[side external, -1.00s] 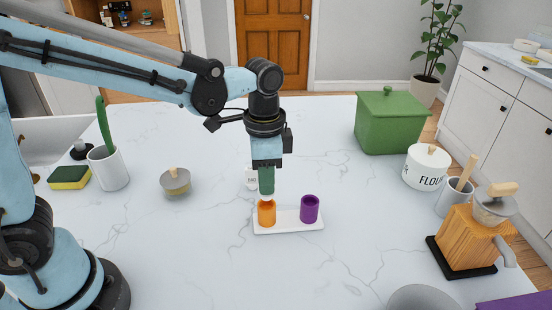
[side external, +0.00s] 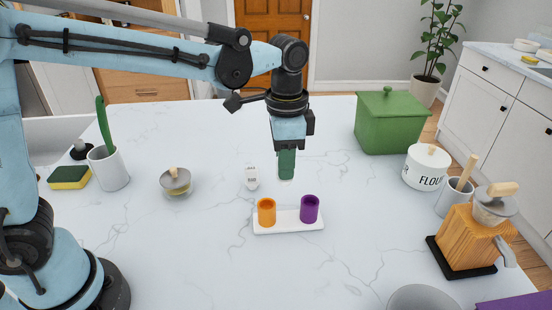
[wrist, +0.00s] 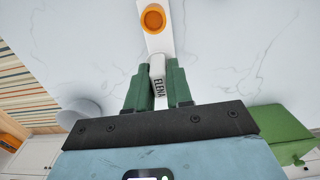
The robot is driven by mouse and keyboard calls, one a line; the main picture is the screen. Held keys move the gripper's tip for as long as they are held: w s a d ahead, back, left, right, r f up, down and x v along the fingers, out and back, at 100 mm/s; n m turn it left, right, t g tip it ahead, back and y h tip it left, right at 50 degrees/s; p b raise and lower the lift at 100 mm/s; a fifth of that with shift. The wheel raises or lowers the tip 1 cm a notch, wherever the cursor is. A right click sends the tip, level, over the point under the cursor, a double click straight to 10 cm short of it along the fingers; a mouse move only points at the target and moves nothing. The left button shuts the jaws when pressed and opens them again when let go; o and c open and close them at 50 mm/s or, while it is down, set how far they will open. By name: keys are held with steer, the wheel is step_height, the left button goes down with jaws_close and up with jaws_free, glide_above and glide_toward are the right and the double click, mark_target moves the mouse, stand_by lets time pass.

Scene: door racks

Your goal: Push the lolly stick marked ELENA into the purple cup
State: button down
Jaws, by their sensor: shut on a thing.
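The white lolly stick marked ELENA (wrist: 158,90) is between the green fingers of my gripper (wrist: 158,88) in the wrist view. In the side view my gripper (side external: 287,165) points down above the table, behind the cups, with only a pale tip showing below the fingers. The purple cup (side external: 309,210) stands at the right end of a white tray (side external: 290,226), to the right of and nearer the camera than my gripper. The orange cup (side external: 266,212) is at the left end and also shows in the wrist view (wrist: 153,19). The purple cup is not visible there.
A small white item with dark marks (side external: 251,176) stands left of my gripper. A green box (side external: 389,122) and flour canister (side external: 426,168) are at the right. The table around the tray is clear.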

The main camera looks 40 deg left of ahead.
steer(key=w+d, duration=0.1)
steer(key=w+d+r, duration=0.2)
steer(key=d, duration=0.1)
steer(key=shift+w, duration=0.35)
steer(key=shift+f, duration=0.1)
steer(key=shift+f, duration=2.8)
steer(key=shift+f, duration=1.3)
steer(key=c, duration=0.9)
jaws_free()
steer(key=shift+c, duration=0.2)
steer(key=shift+r, duration=0.1)
step_height(320, 180, up, 12)
